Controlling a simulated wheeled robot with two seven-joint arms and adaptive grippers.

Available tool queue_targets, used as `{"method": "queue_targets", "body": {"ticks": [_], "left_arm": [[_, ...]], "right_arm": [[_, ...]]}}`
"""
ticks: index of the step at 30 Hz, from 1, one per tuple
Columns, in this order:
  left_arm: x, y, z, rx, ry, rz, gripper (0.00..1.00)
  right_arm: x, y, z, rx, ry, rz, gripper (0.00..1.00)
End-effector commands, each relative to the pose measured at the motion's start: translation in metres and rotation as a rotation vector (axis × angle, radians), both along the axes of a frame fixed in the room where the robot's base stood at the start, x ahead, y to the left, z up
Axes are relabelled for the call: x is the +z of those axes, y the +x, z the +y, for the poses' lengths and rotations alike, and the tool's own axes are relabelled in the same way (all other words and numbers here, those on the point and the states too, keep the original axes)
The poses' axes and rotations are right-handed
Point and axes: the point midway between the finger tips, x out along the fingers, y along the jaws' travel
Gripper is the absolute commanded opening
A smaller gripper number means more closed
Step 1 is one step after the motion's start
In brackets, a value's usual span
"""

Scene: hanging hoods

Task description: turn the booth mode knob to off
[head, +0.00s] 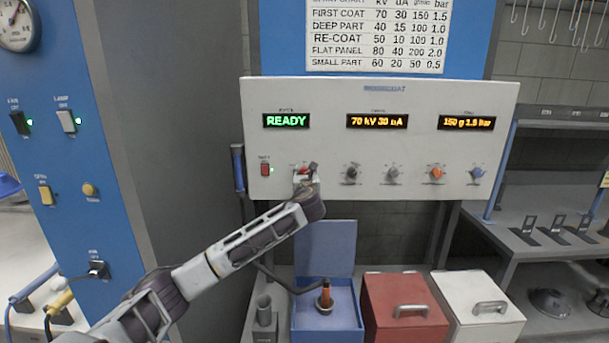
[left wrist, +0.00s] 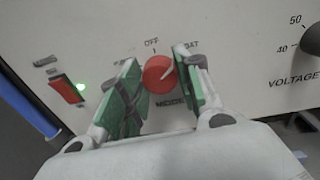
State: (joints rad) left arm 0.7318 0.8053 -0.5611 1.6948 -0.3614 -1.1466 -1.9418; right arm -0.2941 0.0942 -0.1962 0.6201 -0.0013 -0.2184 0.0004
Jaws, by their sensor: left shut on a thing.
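The booth mode knob (left wrist: 158,75) is round and red, on the white control panel (head: 375,92). Its white pointer line leans to the upper right, between the OFF mark at the top and a partly hidden label ending in "AT". My left gripper (left wrist: 160,82) has its green-padded fingers on both sides of the knob, shut on it. In the head view my left gripper (head: 306,175) is at the panel and mostly covers the knob (head: 302,168). My right gripper is not in view.
A red rocker switch (head: 265,169) with a green light sits left of the knob. Several other knobs, such as the black one (head: 352,172), run to the right. The display (head: 286,121) reads READY. Blue, red (head: 405,280) and white boxes stand below.

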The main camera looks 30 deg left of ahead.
Motion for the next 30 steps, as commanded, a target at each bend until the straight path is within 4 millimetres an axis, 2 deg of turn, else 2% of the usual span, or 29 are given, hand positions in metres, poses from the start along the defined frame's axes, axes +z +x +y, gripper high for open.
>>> {"method": "queue_targets", "body": {"ticks": [14,30], "left_arm": [[0.002,0.000,0.000,-0.001,-0.291,-0.177,0.10],[0.001,-0.001,0.001,0.001,-0.690,-0.423,0.10]], "right_arm": [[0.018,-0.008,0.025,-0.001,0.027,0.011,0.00],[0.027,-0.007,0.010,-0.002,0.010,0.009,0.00]]}}
